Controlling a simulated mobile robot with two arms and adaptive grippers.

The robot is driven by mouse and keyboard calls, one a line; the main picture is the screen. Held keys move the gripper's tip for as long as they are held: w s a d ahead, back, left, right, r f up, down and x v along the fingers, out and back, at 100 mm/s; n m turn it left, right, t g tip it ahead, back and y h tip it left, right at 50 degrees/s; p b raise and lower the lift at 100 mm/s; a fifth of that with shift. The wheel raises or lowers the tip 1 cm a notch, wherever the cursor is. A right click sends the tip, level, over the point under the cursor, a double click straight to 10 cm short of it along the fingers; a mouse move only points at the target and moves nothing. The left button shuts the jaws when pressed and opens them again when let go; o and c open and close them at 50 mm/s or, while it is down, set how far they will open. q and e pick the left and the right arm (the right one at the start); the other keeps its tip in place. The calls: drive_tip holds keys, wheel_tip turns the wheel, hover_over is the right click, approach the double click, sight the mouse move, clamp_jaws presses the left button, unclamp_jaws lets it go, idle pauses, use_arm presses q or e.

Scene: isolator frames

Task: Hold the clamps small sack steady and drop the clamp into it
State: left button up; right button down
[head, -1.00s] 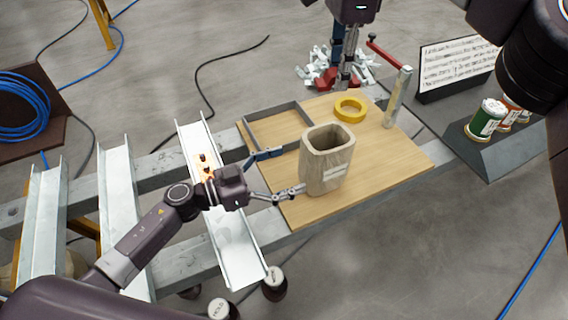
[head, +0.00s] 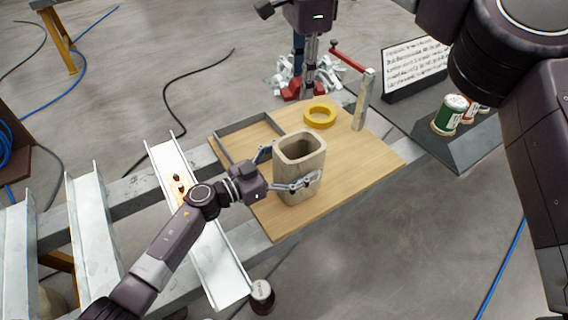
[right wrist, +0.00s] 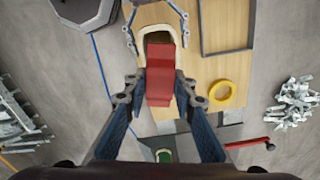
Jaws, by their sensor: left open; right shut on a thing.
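The clamps small sack (head: 299,178) is a beige, open-topped bag standing upright on the wooden board. My left gripper (head: 293,164) is open, with one finger on each side of the sack; I cannot tell whether they touch it. The sack's mouth (right wrist: 146,46) and the left fingers also show in the right wrist view. My right gripper (head: 308,88) is up beyond the board in the head view. In the right wrist view it is shut on a red clamp (right wrist: 160,82), which overlaps the sack's mouth in the picture.
On the board (head: 372,160) are a yellow ring (head: 320,116) and a grey tray frame (head: 217,148). A red-handled post (head: 363,100) stands at its edge. Silvery pieces (head: 279,78) lie behind. Spools (head: 450,115) stand at right, metal channels (head: 92,230) at left.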

use_arm(q)
drive_tip(key=shift+w+d, duration=0.2)
drive_tip(key=shift+d, duration=0.1)
drive_tip(key=shift+c, duration=0.7)
drive_tip(key=c, duration=1.2)
drive_tip(key=shift+o, duration=0.2)
use_arm(e)
wheel_tip(320, 180, down, 13)
drive_tip(key=c, duration=1.5)
unclamp_jaws()
